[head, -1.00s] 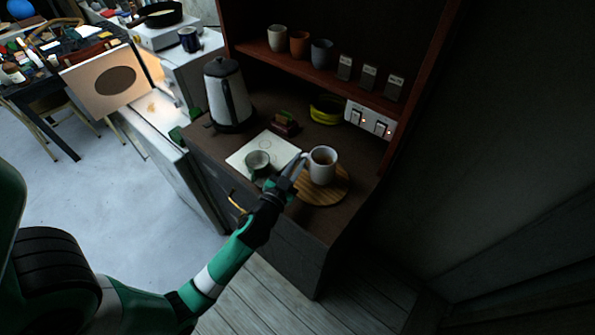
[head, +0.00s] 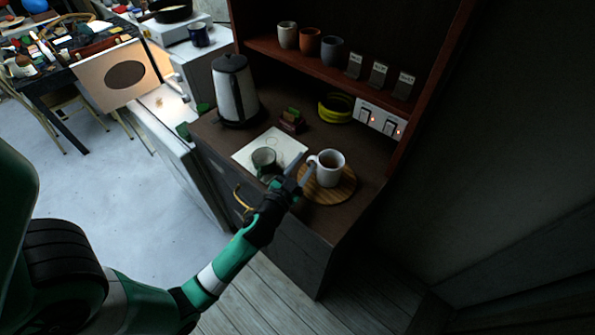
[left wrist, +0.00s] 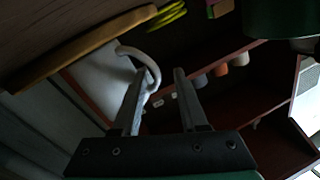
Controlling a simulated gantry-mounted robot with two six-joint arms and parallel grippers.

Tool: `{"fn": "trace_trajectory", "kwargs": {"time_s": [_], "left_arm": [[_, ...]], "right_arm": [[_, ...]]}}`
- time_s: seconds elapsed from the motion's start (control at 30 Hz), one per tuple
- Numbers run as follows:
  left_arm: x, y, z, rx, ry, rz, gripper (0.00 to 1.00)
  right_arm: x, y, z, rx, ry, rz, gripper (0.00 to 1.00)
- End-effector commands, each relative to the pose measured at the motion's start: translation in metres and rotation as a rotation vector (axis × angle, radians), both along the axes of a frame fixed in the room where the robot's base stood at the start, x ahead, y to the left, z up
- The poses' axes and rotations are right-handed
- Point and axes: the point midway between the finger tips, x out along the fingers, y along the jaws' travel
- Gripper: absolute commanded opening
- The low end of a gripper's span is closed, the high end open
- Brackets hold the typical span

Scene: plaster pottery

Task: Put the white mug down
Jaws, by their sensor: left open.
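The white mug (head: 330,174) with brown liquid inside stands upright on the round wooden board (head: 342,196), its handle pointing left. My left gripper (head: 301,173) is just left of the mug by the handle, with its fingers apart. In the left wrist view the mug (left wrist: 102,78) shows beside the left finger, and its curved handle reaches toward the gap between the open fingers (left wrist: 156,75). The board's edge (left wrist: 75,50) lies against the mug's base. My right gripper is not in view.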

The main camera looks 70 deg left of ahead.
Motion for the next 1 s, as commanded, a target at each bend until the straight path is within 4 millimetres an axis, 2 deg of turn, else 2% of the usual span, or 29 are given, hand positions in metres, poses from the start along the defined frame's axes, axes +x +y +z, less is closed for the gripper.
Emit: {"fn": "trace_trajectory", "kwargs": {"time_s": [0.17,0.4,0.5,0.7,1.0], "left_arm": [[-0.022,-0.02,-0.001,0.001,-0.001,-0.003,0.43],[-0.067,-0.059,-0.004,0.002,0.001,-0.005,0.43],[-0.08,-0.07,-0.003,0.0,0.001,-0.005,0.43],[-0.091,-0.079,0.001,0.001,-0.001,-0.002,0.43],[-0.091,-0.078,0.002,0.0,-0.002,-0.001,0.43]], "right_arm": [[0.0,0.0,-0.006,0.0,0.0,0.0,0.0],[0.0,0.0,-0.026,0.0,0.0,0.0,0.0],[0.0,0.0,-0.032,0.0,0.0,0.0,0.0],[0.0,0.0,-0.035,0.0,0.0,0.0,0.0],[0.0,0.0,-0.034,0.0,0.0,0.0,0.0]]}}
